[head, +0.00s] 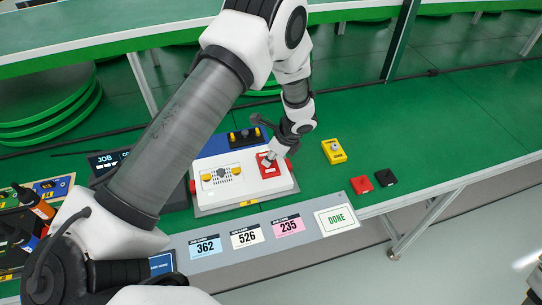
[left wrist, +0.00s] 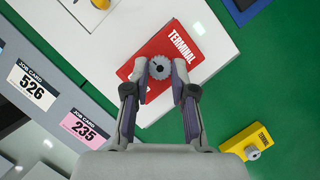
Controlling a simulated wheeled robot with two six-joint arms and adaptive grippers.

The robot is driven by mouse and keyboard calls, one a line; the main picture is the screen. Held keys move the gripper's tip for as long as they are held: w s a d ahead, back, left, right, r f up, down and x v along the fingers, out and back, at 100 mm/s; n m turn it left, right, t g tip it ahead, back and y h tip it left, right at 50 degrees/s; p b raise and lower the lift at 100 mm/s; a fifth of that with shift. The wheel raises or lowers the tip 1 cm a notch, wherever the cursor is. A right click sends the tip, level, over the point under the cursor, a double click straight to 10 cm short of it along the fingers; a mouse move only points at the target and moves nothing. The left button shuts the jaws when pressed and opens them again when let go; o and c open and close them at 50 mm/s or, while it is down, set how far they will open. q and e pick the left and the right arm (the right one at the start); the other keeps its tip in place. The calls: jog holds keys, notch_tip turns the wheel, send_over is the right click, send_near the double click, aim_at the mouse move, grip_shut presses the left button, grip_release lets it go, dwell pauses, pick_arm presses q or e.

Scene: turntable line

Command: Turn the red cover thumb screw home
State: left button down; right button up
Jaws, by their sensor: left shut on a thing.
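The red cover (head: 269,169) lies on the right part of the white unit (head: 244,191). In the left wrist view the red cover (left wrist: 165,50) carries the word TERMINAL. A grey knurled thumb screw (left wrist: 159,67) stands at the cover's middle. My left gripper (left wrist: 160,75) is over the cover, its two fingers closed on the sides of the screw. In the head view my left gripper (head: 268,158) partly hides the screw. How deep the screw sits cannot be told.
A yellow block with a grey knob (head: 334,151) stands right of the unit. A red piece (head: 361,185) and a black piece (head: 385,178) lie farther right. Job cards (head: 247,236) and a DONE card (head: 337,220) line the front edge.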

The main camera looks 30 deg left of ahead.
pick_arm(q)
jog(key=c, duration=1)
grip_release()
jog(key=shift+w+r, duration=0.1)
jog(key=shift+r, duration=0.05)
jog(key=shift+o, duration=0.3)
jog(key=shift+a, duration=0.1)
jog(key=v, duration=1.2)
